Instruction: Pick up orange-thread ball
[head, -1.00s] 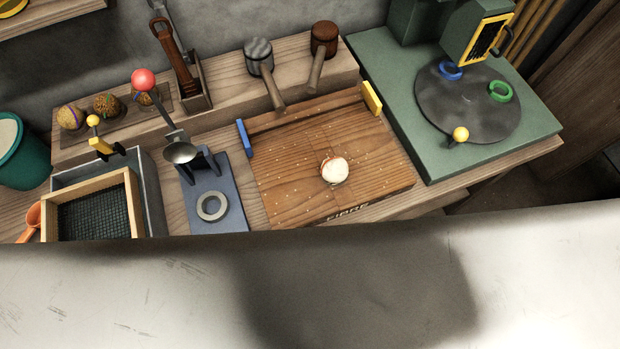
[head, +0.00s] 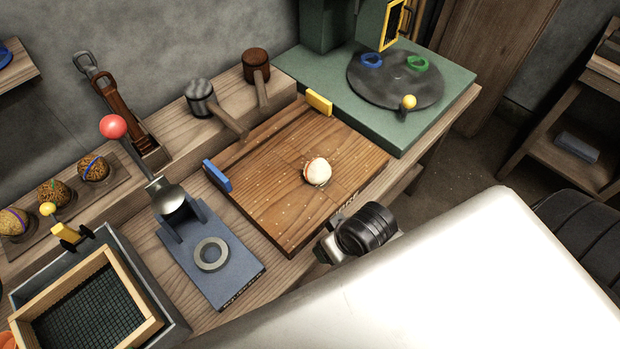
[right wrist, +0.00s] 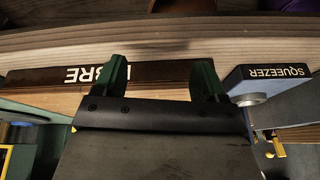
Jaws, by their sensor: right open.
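A white ball with a thin orange-red band (head: 317,171) rests on the wooden board (head: 270,215), right of its middle. Three brown, thread-wrapped balls sit on the shelf at left: a yellowish one with a purple band (head: 14,222), a middle one (head: 53,192) whose band colour is unclear, and one with a blue band (head: 93,168). My right gripper (right wrist: 161,78) is open and empty, its green fingers apart before the board's lettered front edge (right wrist: 150,74). In the head view its black wrist is in front of the board, below the white ball. My left gripper is out of view.
The blue squeezer (head: 238,274) with its red-knobbed lever stands left of the board. A framed mesh screen (head: 148,318) is at lower left. Two mallets (head: 256,64) lie behind the board. A green turntable stand (head: 455,88) is at back right.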

